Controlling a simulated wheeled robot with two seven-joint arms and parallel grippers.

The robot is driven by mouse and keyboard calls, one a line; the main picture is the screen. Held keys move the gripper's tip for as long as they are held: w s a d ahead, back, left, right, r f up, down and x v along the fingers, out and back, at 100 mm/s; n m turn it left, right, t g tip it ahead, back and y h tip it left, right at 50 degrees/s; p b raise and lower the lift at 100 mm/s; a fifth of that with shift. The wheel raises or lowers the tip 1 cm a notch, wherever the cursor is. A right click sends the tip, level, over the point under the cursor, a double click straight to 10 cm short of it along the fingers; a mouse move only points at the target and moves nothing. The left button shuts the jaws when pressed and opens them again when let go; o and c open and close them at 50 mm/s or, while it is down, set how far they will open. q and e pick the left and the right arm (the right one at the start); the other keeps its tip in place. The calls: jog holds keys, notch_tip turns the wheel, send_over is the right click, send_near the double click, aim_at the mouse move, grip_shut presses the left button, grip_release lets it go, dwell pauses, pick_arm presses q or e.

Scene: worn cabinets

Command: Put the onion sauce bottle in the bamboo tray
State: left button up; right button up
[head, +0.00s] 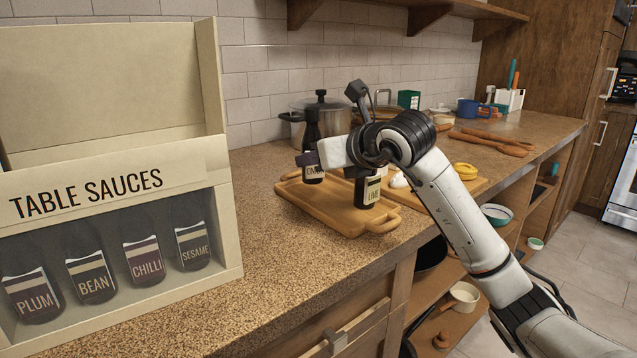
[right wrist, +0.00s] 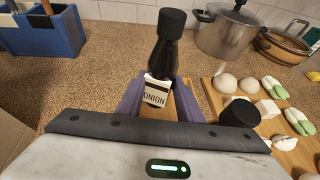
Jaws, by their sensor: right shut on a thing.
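The onion sauce bottle (head: 312,132) is dark, upright, with a black cap and a white label. My right gripper (head: 308,160) is shut on it; the right wrist view shows the bottle (right wrist: 165,58) between the purple fingers (right wrist: 158,100). In the head view the bottle shows over the far left part of the bamboo tray (head: 335,214). I cannot tell whether its base touches the tray. A second dark bottle (head: 368,192), its label partly hidden, stands in the tray to the right; its black cap (right wrist: 238,112) shows in the right wrist view. My left gripper is not in view.
A "Table Sauces" box (head: 110,185) with several bottles fills the left. A metal pot (head: 300,122) stands behind the tray. A board with yellow food (head: 465,171) lies right of it. A blue container (right wrist: 42,32) is at the wrist view's left. Counter left of the tray is clear.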

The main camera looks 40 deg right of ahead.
aim_at(318, 176)
jog(key=shift+f+b, duration=0.3)
jog(key=shift+f, duration=1.65)
jog(key=shift+f, duration=0.2)
jog(key=o, duration=1.2)
jog(key=shift+o, duration=0.2)
jog(key=shift+r, duration=0.1)
jog(key=shift+r, duration=0.15)
jog(key=v, duration=1.2)
